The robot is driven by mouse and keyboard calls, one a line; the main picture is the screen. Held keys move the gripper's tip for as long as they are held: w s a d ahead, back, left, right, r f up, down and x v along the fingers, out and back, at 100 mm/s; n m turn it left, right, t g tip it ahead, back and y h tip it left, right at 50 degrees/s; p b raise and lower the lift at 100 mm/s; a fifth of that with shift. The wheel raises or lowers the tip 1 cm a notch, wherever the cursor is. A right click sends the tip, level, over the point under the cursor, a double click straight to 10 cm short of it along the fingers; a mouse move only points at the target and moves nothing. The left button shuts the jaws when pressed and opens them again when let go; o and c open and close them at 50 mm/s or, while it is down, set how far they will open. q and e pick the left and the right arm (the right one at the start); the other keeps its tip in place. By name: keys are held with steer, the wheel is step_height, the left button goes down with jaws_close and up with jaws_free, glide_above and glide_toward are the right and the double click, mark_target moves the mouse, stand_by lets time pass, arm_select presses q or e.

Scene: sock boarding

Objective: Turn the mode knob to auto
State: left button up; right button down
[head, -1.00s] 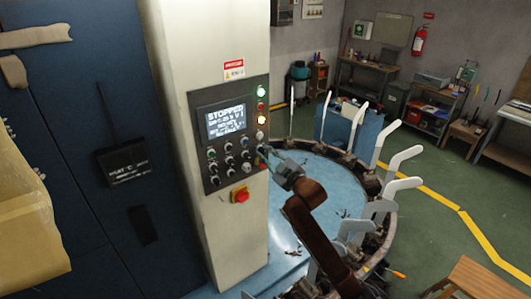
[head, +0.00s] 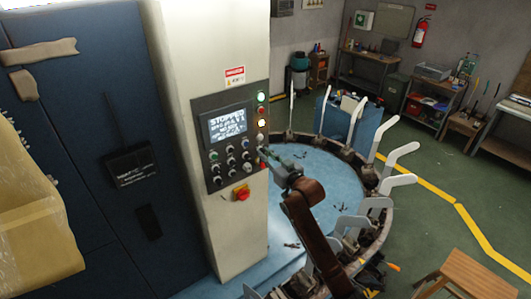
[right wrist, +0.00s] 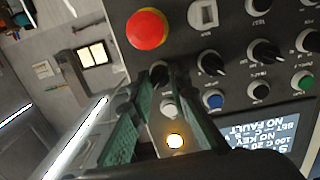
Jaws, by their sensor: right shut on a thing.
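The control panel (head: 230,138) is on the cream column, with a lit screen (head: 226,125), several knobs and buttons, and lamps down its right edge. My right gripper (head: 262,152) is at the panel's lower right edge. In the right wrist view its green fingers (right wrist: 158,84) are shut around a dark knob (right wrist: 158,70). This knob sits between a large red button (right wrist: 147,29) and a white button (right wrist: 168,106). The fingers hide part of the knob, and I cannot read its label or pointer position. My left gripper is not in view.
More black knobs (right wrist: 211,62) sit close beside the held one. A lit yellow lamp (right wrist: 175,141) is near the fingers. A red-and-yellow switch (head: 242,193) is below the panel. A round blue table (head: 300,180) ringed by white sock forms (head: 398,152) stands right of the column.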

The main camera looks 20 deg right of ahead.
stand_by(0.3)
steer(key=c, duration=1.8)
jaws_free()
steer(key=v, duration=1.2)
steer(key=shift+f, duration=0.1)
